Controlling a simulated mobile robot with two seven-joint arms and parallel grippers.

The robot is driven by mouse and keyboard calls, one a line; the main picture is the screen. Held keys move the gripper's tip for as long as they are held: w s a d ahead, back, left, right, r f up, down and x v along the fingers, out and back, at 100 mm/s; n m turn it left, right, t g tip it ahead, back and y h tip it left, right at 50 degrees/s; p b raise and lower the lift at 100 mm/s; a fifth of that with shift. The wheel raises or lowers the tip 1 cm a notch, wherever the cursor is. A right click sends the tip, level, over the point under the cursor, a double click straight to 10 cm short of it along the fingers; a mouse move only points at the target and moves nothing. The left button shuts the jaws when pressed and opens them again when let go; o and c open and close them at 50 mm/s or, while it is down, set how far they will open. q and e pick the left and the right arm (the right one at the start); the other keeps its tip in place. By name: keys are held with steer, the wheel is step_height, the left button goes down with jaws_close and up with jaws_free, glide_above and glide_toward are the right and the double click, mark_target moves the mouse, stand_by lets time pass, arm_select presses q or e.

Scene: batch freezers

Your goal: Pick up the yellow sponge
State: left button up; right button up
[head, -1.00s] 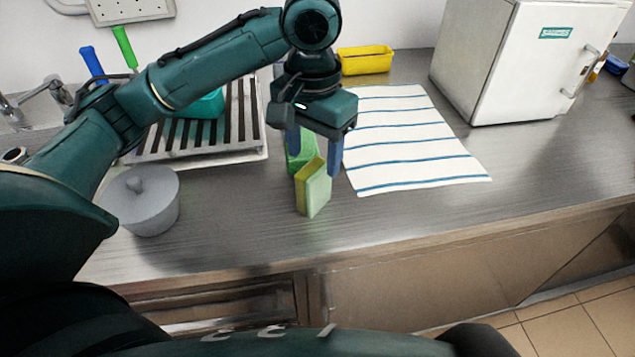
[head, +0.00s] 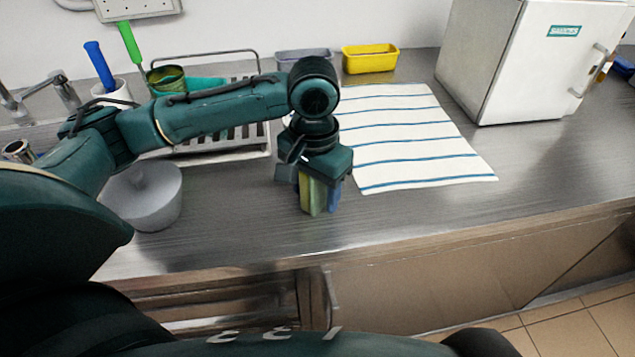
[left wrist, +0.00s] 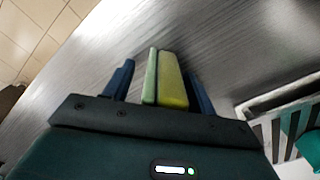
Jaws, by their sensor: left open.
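The yellow sponge (head: 306,195), with a pale green layer on one side, stands upright on the steel counter. In the head view it shows below the palm of my left gripper (head: 318,207). In the left wrist view the sponge (left wrist: 172,82) lies between the two blue fingers of my left gripper (left wrist: 158,75), with a gap on each side. The gripper is open around it, and its body hides the sponge's upper part in the head view. My right gripper is not in view.
A white blue-striped towel (head: 420,150) lies to the right, near a white freezer (head: 520,75). A grey lidded pot (head: 145,195) and a dish rack (head: 225,145) are at left. A yellow bin (head: 370,58) stands at the back. The counter front is clear.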

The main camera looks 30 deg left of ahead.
arm_select(q)
steer(key=c, duration=1.1)
steer(key=shift+r, duration=0.1)
